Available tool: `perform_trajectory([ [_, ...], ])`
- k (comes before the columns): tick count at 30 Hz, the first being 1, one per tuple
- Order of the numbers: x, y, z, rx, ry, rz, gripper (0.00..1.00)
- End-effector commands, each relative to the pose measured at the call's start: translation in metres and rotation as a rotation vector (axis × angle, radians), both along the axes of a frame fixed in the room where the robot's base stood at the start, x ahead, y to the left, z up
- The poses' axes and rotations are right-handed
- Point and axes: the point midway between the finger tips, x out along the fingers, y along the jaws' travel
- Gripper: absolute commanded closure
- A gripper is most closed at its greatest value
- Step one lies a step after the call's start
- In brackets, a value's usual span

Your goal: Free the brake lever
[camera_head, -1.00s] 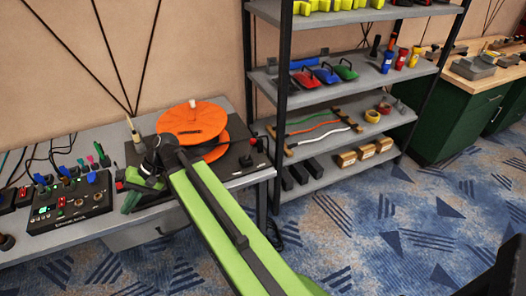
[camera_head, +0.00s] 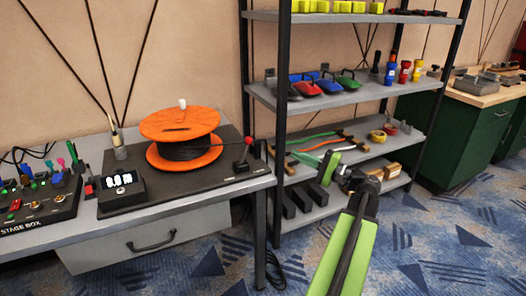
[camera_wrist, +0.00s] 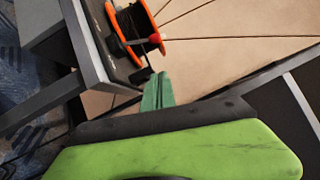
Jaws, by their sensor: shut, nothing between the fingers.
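The brake lever (camera_head: 243,158) is a short dark stick with a red knob, standing on the right of a black base plate (camera_head: 215,182). An orange reel (camera_head: 181,124) wound with dark cable stands beside it. My gripper (camera_head: 303,149) is to the right of the lever, in front of the shelf rack, apart from the lever. In the wrist view, the green fingers (camera_wrist: 158,90) are together and empty. The reel (camera_wrist: 150,22) and the red knob (camera_wrist: 155,39) show beyond their tips. What holds the lever cannot be made out.
A small display box (camera_head: 121,192) and a pot with a brush (camera_head: 117,140) share the bench. A stage box (camera_head: 38,205) stands at the left. The rack's black post (camera_head: 281,120) rises between the bench and my gripper. Shelves hold cables, boxes and coloured tools.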

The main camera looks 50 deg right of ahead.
Motion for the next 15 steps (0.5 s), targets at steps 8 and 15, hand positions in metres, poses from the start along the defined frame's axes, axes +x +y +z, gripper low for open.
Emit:
perform_trajectory([
  [8, 0.007, 0.002, 0.002, -0.001, 0.001, 0.003, 1.0],
  [15, 0.051, 0.013, 0.01, 0.0, 0.002, 0.007, 1.0],
])
